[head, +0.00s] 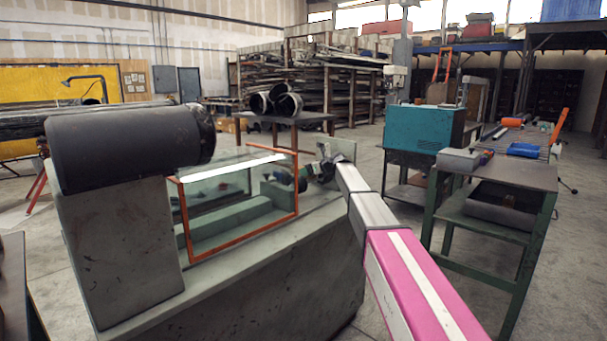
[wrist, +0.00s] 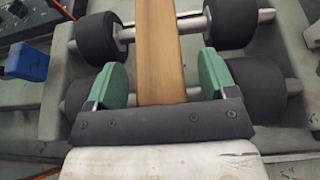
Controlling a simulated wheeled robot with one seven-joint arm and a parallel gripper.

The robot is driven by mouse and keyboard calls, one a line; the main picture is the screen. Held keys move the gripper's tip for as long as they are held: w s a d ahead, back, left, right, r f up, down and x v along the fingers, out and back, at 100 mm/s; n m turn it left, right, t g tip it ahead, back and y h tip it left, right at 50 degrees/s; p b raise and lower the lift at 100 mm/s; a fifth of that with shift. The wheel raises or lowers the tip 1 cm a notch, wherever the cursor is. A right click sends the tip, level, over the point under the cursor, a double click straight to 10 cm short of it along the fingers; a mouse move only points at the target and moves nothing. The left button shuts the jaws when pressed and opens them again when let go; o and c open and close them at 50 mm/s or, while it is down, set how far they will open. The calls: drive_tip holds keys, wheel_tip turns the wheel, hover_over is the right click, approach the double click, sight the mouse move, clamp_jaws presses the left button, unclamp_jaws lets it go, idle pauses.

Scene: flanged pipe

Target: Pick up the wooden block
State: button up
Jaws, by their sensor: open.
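The wooden block (wrist: 160,55) shows in the wrist view as a long, light-brown bar running up from my gripper to the top edge. My gripper (wrist: 163,75) is open, with one green finger pad on each side of the block's near end. A narrow gap shows between the block and each pad, wider on the right. The near end of the block meets the dark palm edge in the picture; I cannot tell if they touch. I cannot make out the block there.
Black rollers on metal shafts, such as the upper left one (wrist: 96,38) and upper right one (wrist: 232,22), flank the block closely. A blue piece (wrist: 27,62) lies to the left. In the head view a large dark cylinder (head: 125,145) stands left of the guard.

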drive_tip(key=shift+w+a+f, duration=0.25)
drive_tip(key=shift+w+a, duration=0.1)
drive_tip(key=shift+a, duration=0.2)
drive_tip(key=shift+c, duration=0.3)
drive_tip(key=c, duration=1)
